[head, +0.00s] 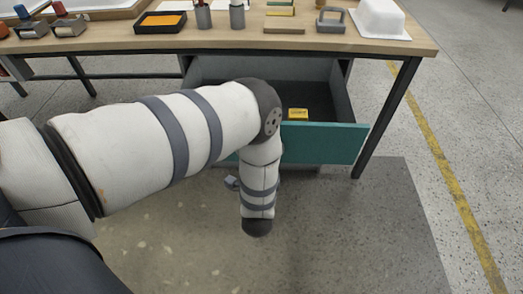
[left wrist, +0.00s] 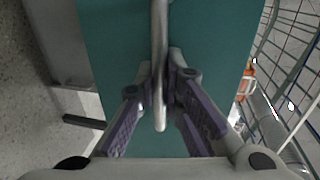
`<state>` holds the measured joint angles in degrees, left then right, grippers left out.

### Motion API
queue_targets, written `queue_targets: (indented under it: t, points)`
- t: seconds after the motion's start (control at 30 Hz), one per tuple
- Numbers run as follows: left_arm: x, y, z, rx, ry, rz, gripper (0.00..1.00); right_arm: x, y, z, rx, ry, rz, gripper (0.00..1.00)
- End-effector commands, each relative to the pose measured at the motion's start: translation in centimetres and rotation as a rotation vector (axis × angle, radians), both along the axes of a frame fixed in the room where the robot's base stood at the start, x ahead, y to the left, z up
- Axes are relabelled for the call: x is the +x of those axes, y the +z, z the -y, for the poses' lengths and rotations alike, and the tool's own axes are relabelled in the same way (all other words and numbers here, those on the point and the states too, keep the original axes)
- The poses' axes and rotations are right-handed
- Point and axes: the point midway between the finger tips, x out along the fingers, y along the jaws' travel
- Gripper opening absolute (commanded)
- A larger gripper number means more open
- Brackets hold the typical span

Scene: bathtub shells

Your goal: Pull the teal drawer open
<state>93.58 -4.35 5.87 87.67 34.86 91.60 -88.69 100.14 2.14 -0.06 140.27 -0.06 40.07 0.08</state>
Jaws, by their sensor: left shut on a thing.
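The teal drawer (head: 325,143) stands pulled out from under the workbench, and its dark inside shows. A small yellow box (head: 298,114) lies in it. In the left wrist view the teal front (left wrist: 225,60) fills the middle, with a grey bar handle (left wrist: 159,30) running down it. My left gripper (left wrist: 160,82) is shut on this handle, one finger on each side of the bar. In the head view my left arm covers the left part of the drawer front and hides the handle and most of the gripper. My right gripper is in neither view.
The workbench top (head: 385,45) carries a black tray with an orange pad (head: 161,21), pen cups, stamps and a white tub shell (head: 381,18). A dark bench leg (head: 388,118) stands right of the drawer. The left wrist view shows a wire basket (left wrist: 292,70) at right. Floor before the drawer's right part is clear.

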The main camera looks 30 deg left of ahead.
Motion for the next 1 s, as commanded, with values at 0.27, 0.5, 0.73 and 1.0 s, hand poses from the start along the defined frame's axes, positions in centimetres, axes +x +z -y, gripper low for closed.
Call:
queue_targets:
  t: [0.27, 0.5, 0.73, 1.0]
  points:
    - [0.0, 0.1, 0.0, 0.001, 0.000, 0.002, 0.18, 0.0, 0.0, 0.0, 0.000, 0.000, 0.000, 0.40]
    - [0.0, 0.0, 0.0, 0.000, 0.000, 0.001, 0.30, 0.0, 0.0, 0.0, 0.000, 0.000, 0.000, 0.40]
    - [-1.3, 0.2, 0.8, -0.003, -0.001, -0.002, 0.30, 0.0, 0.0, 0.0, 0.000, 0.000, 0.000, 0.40]
    - [-7.3, 1.7, 4.5, -0.001, -0.002, -0.003, 0.30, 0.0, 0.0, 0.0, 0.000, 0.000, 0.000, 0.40]
